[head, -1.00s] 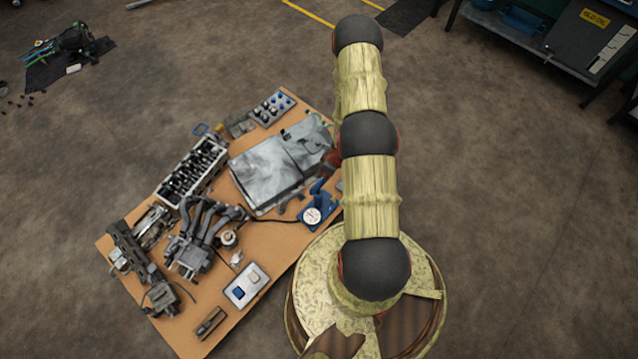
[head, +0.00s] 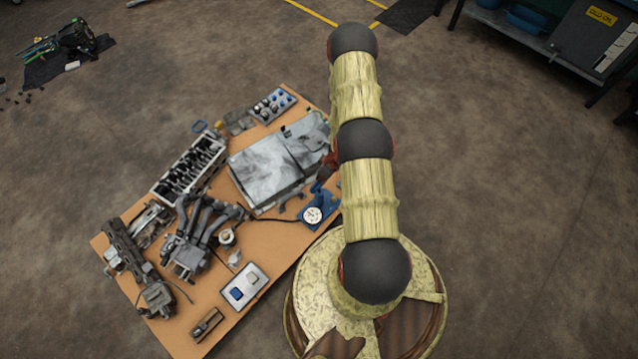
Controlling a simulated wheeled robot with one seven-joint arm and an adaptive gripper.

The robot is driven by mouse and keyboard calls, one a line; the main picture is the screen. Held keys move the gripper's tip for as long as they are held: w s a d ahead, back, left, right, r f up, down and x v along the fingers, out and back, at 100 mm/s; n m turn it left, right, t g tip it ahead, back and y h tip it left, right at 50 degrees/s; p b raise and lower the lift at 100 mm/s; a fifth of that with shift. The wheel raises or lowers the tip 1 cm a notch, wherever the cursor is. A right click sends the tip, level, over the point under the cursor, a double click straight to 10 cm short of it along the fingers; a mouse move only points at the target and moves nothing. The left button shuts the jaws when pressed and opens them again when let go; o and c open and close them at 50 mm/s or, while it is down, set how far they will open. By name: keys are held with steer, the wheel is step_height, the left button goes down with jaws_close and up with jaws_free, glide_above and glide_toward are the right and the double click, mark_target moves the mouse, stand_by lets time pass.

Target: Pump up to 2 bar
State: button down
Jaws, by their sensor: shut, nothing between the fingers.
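A blue pump with a lever (head: 321,192) stands at the right edge of the brown board (head: 215,305). Its round white gauge (head: 312,215) faces up, but the needle is too small to read. A dark hose (head: 275,220) runs left from the pump toward the metal parts. My arm rises just right of the pump and hides most of its own far end. A small dark red part at the arm's left edge looks like my gripper (head: 325,172). It is shut and empty, close to the top of the lever; whether they touch I cannot tell.
On the board lie a grey panel (head: 270,168), a cylinder head (head: 190,168), a manifold (head: 200,230), a tray with a blue and a white block (head: 245,287), and a bin of small parts (head: 273,105). A shelf (head: 560,40) stands at the upper right. The floor right of my arm is clear.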

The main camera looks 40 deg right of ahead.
steer(key=shift+w+f, duration=0.1)
steer(key=shift+f, duration=0.35)
steer(key=b+x, duration=0.1)
steer(key=x, duration=0.1)
steer(key=s+b+x, duration=0.1)
steer(key=b+x, duration=0.1)
steer(key=shift+d+f, duration=0.1)
steer(key=shift+f, duration=0.25)
steer(key=shift+r, duration=0.15)
steer(key=s, duration=0.2)
steer(key=r, duration=0.1)
steer(key=shift+s+d, duration=0.4)
steer(key=shift+r, duration=0.1)
glide_toward(320, 186)
steer(key=s+d+r, duration=0.1)
steer(key=s+r, duration=0.3)
steer(key=r, duration=0.2)
steer(key=shift+s+r, duration=0.2)
steer(key=shift+r, duration=0.05)
